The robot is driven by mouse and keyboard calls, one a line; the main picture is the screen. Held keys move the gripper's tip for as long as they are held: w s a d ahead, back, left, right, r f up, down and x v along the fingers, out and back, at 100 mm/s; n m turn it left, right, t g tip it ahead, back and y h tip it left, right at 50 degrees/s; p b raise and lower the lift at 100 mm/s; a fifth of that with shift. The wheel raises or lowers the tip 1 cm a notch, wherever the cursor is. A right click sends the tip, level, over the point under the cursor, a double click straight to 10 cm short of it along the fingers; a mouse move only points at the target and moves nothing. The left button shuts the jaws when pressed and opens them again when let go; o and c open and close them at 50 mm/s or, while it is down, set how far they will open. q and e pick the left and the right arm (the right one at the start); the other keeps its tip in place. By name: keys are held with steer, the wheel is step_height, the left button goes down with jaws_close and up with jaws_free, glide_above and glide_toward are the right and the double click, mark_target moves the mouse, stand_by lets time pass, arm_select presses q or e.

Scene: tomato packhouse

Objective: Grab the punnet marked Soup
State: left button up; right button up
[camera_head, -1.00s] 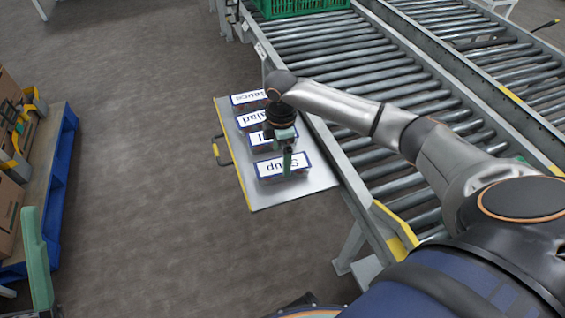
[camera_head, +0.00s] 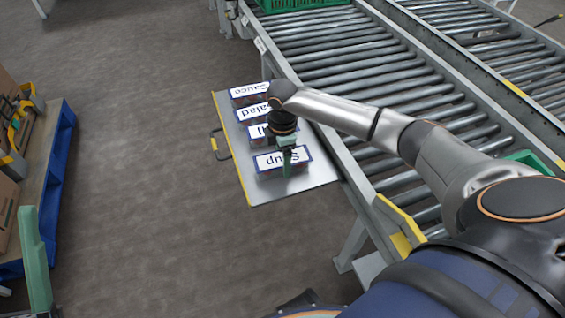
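The punnet marked Soup (camera_head: 270,163) is the nearest of a row of labelled punnets on a grey metal shelf (camera_head: 318,178) beside the conveyor. Its white label has a blue border, and one letter is covered by my gripper. My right gripper (camera_head: 287,165) points down at this punnet, with a green finger over its label and near side. I cannot tell whether the fingers are apart or closed on it. Part of my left gripper (camera_head: 36,262) shows as a green finger at the lower left edge, away from the shelf; its opening is not visible.
Behind it stand a partly hidden punnet (camera_head: 257,131), the Salad punnet (camera_head: 250,114) and the Sauce punnet (camera_head: 247,91), close together. The roller conveyor (camera_head: 345,60) runs along the shelf's right side. A blue pallet (camera_head: 52,165) with boxes stands left. Open floor lies between.

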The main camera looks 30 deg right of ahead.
steer(key=c, duration=0.9)
steer(key=shift+c, duration=0.3)
steer(key=shift+r, duration=0.15)
